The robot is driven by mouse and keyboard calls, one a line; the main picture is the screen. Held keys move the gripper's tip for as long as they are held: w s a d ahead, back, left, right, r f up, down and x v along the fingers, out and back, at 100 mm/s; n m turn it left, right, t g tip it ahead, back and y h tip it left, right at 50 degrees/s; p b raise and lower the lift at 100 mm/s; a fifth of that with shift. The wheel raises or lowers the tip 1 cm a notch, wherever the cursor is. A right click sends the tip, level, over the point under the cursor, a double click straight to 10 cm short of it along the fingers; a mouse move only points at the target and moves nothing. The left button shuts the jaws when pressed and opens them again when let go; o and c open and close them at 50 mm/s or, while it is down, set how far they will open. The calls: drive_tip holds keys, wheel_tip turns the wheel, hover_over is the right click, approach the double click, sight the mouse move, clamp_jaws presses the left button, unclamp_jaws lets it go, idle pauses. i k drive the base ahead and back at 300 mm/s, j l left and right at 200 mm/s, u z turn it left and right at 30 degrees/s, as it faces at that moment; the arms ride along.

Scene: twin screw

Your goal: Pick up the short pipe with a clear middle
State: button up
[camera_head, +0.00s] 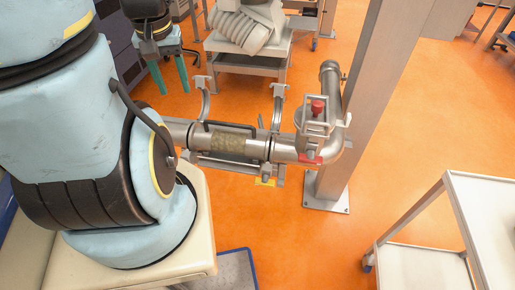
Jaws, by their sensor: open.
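The short pipe with a clear middle (232,142) lies roughly level near the centre of the view. Its see-through section looks brownish, and a dark bar runs along its top. It sits in line between pipework on both sides; whether its ends are joined to it I cannot tell. My gripper (176,92) has two green fingers pointing down, spread apart with nothing between them. It is up and to the left of the short pipe in the picture, apart from it.
Two curved grey brackets (278,102) rise behind the pipe. A white cart (484,205) stands at right. Orange floor (300,240) is clear in front.

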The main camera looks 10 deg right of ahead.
sight(253, 146)
drive_tip(key=i+j+z, duration=0.1)
drive_tip(key=j+z, duration=0.95)
drive_tip(key=j, duration=1.1)
